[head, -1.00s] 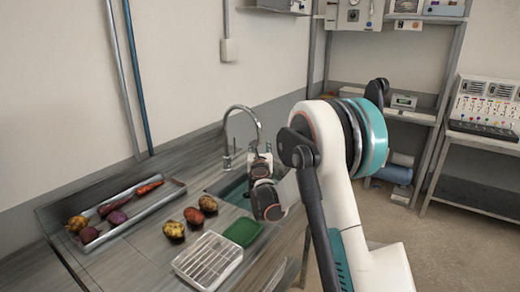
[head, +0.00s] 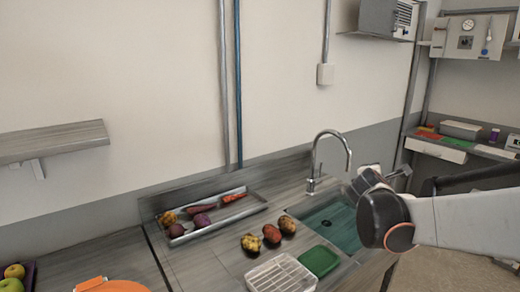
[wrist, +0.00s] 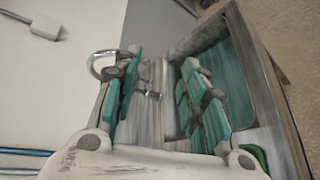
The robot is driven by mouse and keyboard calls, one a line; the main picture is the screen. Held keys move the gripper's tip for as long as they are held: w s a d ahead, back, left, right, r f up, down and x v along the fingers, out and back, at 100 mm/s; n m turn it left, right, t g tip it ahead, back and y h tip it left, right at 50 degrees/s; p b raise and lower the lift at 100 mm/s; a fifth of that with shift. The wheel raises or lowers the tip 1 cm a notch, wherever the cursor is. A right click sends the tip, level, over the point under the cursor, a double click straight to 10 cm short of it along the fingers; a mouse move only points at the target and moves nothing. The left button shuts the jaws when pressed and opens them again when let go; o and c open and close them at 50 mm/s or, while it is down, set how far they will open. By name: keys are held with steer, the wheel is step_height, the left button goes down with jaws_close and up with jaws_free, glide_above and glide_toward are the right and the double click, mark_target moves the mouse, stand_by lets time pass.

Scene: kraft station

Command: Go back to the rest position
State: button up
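My gripper (wrist: 160,70) is open in the wrist view, its two teal-padded fingers apart with nothing between them. Beyond them lie the grey counter, the faucet (wrist: 105,66) and the sink (wrist: 238,80). In the head view my arm comes in from the right, with the gripper end (head: 398,173) raised over the right side of the sink (head: 335,222). Its fingers are small and partly hidden there. The faucet (head: 347,150) stands left of it, apart from it.
A metal tray (head: 257,200) holds carrots and purple and yellow vegetables. Several potatoes (head: 271,234) lie in front of it. A white slotted rack (head: 281,275) and a green dish (head: 319,261) are at the counter's front. A shelf (head: 50,143) is at left.

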steer(key=s+a+f+m+g+y, duration=0.2)
steer(key=s+a+f+m, duration=0.1)
steer(key=s, duration=0.8)
steer(key=s+a+f+m+g+y, duration=0.1)
steer(key=s+a+f+m, duration=0.3)
steer(key=s, duration=0.7)
steer(key=s+a+f+m+g+y, duration=0.2)
steer(key=s+a+m, duration=0.4)
steer(key=s+m, duration=0.3)
steer(key=s+f+y, duration=0.1)
steer(key=s+y, duration=0.1)
steer(key=shift+s+a+f+g, duration=0.15)
steer(key=shift+s+f+g, duration=0.05)
steer(key=shift+s+g, duration=0.15)
steer(key=shift+c, duration=0.7)
steer(key=shift+a, duration=0.1)
